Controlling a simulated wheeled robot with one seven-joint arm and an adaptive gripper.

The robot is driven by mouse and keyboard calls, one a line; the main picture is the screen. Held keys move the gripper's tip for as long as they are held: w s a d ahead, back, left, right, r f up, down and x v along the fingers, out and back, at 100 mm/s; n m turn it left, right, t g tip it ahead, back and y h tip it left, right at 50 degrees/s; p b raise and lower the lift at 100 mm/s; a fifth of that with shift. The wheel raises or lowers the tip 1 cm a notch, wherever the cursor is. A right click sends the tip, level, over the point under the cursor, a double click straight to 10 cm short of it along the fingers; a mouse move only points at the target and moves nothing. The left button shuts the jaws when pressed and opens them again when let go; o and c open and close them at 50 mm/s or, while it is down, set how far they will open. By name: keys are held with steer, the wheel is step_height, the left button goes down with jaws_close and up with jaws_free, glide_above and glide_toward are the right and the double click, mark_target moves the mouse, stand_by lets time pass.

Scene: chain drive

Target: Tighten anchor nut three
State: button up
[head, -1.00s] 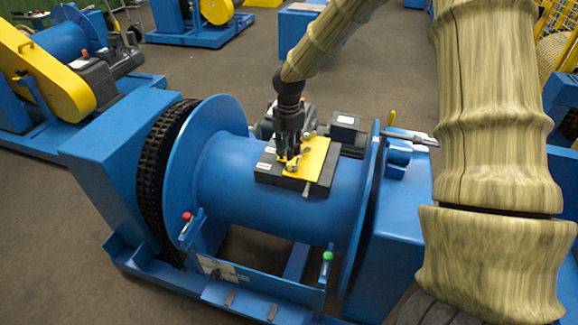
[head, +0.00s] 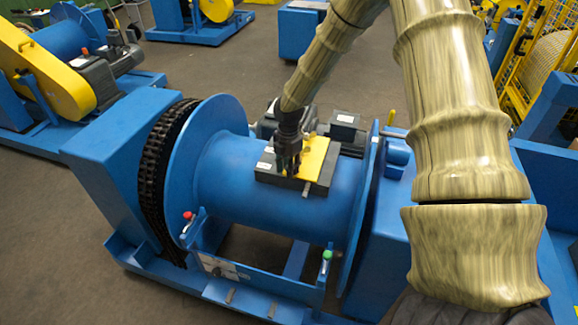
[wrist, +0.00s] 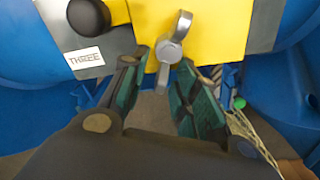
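In the wrist view a silver winged nut (wrist: 172,52) stands on the yellow plate (wrist: 218,22). A white label reading THREE (wrist: 85,57) is on the grey block to its left, below a round black knob (wrist: 88,17). My gripper (wrist: 160,72) is open, its green-padded fingers on either side of the nut's lower wing. I cannot tell whether they touch it. In the head view my gripper (head: 287,170) is low over the left part of the yellow plate (head: 314,156) on the blue drum (head: 232,172); it hides the nut there.
A black chain (head: 158,165) runs by the drum's left flange. A red-knobbed lever (head: 188,215) and a green-knobbed lever (head: 327,256) stand at the front. A dark motor (head: 347,128) sits behind. Grey floor is open beyond.

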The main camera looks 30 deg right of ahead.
jaws_close()
steer(key=shift+d, duration=0.1)
steer(key=shift+w+m, duration=0.1)
steer(key=shift+m, duration=0.2)
steer(key=shift+w+m+p, duration=0.2)
steer(key=shift+m+p, duration=0.2)
steer(key=shift+m, duration=0.5)
steer(key=m, duration=0.1)
steer(key=w+m, duration=0.1)
steer(key=m, duration=0.1)
steer(key=shift+r+m+p, duration=0.1)
steer(key=shift+m+p, duration=0.2)
steer(key=m, duration=0.3)
steer(key=shift+w, duration=0.4)
steer(key=shift+w+d+m, duration=0.2)
steer(key=shift+m, duration=0.7)
steer(key=shift+w+d+m, duration=0.15)
steer(key=shift+m, duration=0.75)
